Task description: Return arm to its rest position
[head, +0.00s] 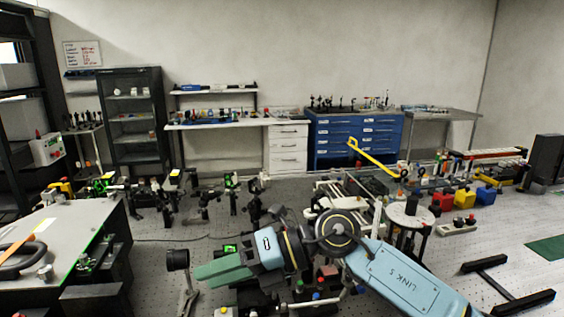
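My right gripper (222,271) has green fingers pointing left, low in the middle of the head view. The fingers look like one block from this side, so I cannot tell if they are open or shut. I see nothing held at their tips. The arm hides part of the bench behind it. My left gripper is not in view.
Small optical mounts crowd the perforated bench (155,258) around the gripper. A dark post-mounted part (178,262) stands just left of the fingertips. A round white platform (408,214) stands behind the arm. A grey-topped table (65,232) is at left. The bench's right side is clearer.

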